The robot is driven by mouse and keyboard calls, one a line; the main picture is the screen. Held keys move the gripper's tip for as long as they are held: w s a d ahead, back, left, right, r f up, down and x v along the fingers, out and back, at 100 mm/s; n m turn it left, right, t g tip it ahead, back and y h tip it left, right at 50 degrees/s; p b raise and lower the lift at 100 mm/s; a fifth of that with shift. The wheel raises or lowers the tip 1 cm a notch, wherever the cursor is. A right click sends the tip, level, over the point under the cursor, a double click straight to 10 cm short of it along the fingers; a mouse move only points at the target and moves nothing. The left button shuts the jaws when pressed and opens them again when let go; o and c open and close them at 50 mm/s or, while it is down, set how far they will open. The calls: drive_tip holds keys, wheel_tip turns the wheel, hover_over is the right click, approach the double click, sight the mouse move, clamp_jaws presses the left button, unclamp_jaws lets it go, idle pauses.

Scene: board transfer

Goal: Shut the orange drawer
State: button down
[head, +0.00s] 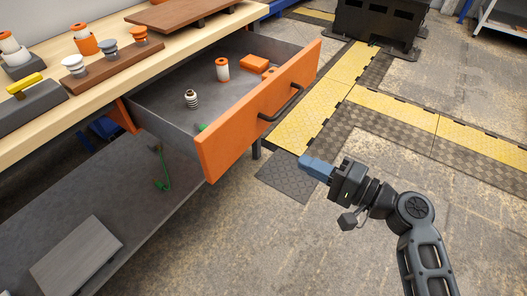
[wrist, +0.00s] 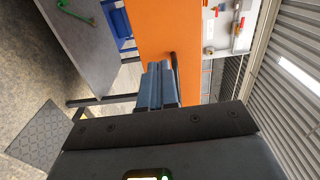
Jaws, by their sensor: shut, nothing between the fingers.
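The orange drawer (head: 238,132) stands open, pulled well out from under the wooden workbench top. Its dark bar handle (head: 284,103) is on the front panel. Inside lie a white and orange spool (head: 222,69), a small ribbed dark and white part (head: 191,99), an orange block (head: 254,63) and a green item partly hidden by the front. My gripper (head: 304,161) is shut and empty, in front of the drawer front and lower right of the handle. In the wrist view the blue fingers (wrist: 159,84) point toward the orange front (wrist: 165,28), with the handle (wrist: 175,72) just beside them; contact cannot be told.
The workbench top (head: 120,55) carries boards with several spools and knobs. A grey lower shelf (head: 105,190) holds a grey board (head: 76,256) and a green item (head: 162,170). Yellow and dark floor mats (head: 325,95) lie right of the drawer. The floor around my arm is clear.

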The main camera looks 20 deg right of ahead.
drive_tip(key=x, duration=1.4)
drive_tip(key=shift+r, duration=0.35)
drive_tip(key=shift+a, duration=0.1)
drive_tip(key=b, duration=1.3)
approach(181, 111)
drive_tip(key=w+a+r, duration=0.1)
drive_tip(key=w, duration=0.1)
drive_tip(key=w+a+r, duration=0.2)
drive_tip(key=w, duration=0.1)
drive_tip(key=w+a+r, duration=0.1)
drive_tip(key=w+a, duration=0.1)
drive_tip(key=shift+w+a+r, duration=0.15)
drive_tip(key=shift+w, duration=0.2)
drive_tip(key=shift+w+a, duration=0.2)
drive_tip(key=shift+w, duration=0.05)
drive_tip(key=shift+w+a+r, duration=0.1)
drive_tip(key=shift+w+r, duration=0.05)
drive_tip(key=shift+r, duration=0.2)
drive_tip(key=shift+a+r, duration=0.1)
